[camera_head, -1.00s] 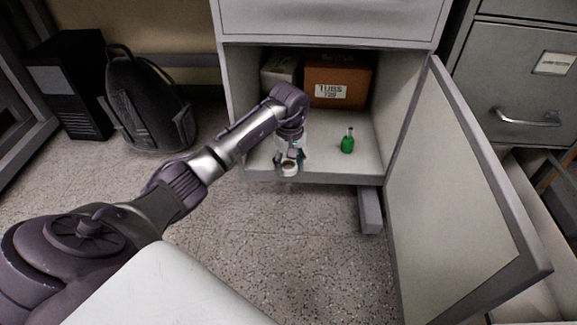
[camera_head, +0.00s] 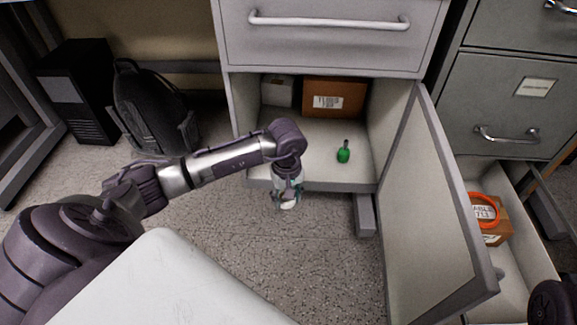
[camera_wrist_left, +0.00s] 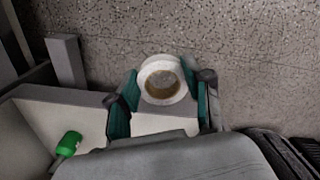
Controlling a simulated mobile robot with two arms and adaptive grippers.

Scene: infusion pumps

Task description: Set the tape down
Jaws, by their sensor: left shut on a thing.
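A white tape roll (camera_head: 289,206) with a brown inner ring is held at the tips of my left gripper (camera_head: 286,196). The gripper points down, just in front of the open cabinet's front edge (camera_head: 310,187), and the roll is over the floor in the head view. In the left wrist view the tape roll (camera_wrist_left: 163,62) sits between the two green-padded fingers (camera_wrist_left: 162,100), with speckled floor behind it.
The cabinet holds a green bottle (camera_head: 343,155), a brown box (camera_head: 334,96) and a pale box (camera_head: 278,91). Its door (camera_head: 440,210) stands open at the right. Beyond it, an open drawer holds an orange ring (camera_head: 484,206) on a box. A backpack (camera_head: 150,110) is at left.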

